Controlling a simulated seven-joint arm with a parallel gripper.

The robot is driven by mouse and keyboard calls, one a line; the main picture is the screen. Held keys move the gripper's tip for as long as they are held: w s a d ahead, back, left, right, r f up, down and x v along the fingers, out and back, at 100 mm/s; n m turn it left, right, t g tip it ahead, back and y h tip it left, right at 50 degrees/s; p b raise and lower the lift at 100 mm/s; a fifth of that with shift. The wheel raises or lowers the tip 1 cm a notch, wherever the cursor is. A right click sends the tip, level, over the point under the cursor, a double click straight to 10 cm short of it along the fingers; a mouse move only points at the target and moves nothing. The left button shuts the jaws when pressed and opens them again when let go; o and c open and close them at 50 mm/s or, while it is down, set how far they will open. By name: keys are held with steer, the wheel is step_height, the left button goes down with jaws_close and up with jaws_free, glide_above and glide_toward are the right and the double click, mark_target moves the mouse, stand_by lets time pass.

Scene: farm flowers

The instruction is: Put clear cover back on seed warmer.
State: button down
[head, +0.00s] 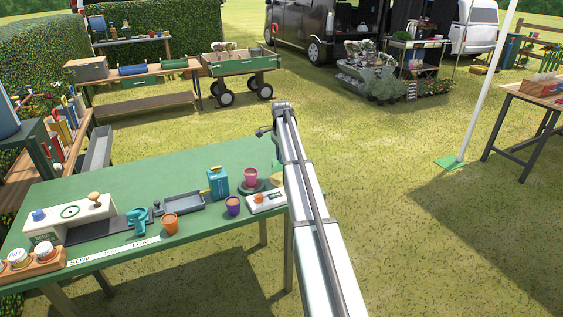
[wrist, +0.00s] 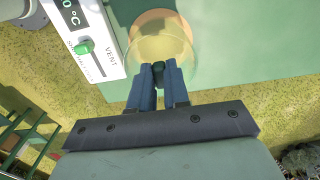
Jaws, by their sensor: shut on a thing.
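My gripper (wrist: 158,72) is shut on a small dark green knob at the clear cover's near side in the wrist view. The clear cover (wrist: 162,48) is a see-through, faintly yellow dome held in front of the fingertips. A round pale orange surface (wrist: 163,20) shows behind it; I cannot tell whether the cover touches it. Beside the cover is a white panel (wrist: 85,35) marked VENT with a green slider, likely the seed warmer. In the head view a small white unit (head: 268,201) with an orange part sits at the table's right end. My arm hides the fingers and cover there.
The table's back half is clear.

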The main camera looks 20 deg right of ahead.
steer(key=r, duration=0.8)
steer(key=shift+w+a+r, duration=0.15)
steer(key=shift+a+r, duration=0.15)
steer(key=shift+a, duration=0.05)
steer(key=a, duration=1.3)
steer(key=shift+a, duration=0.15)
steer(key=shift+f, duration=0.2)
steer(key=shift+f, duration=3)
steer(key=shift+f, duration=0.15)
steer(key=c, duration=1)
jaws_free()
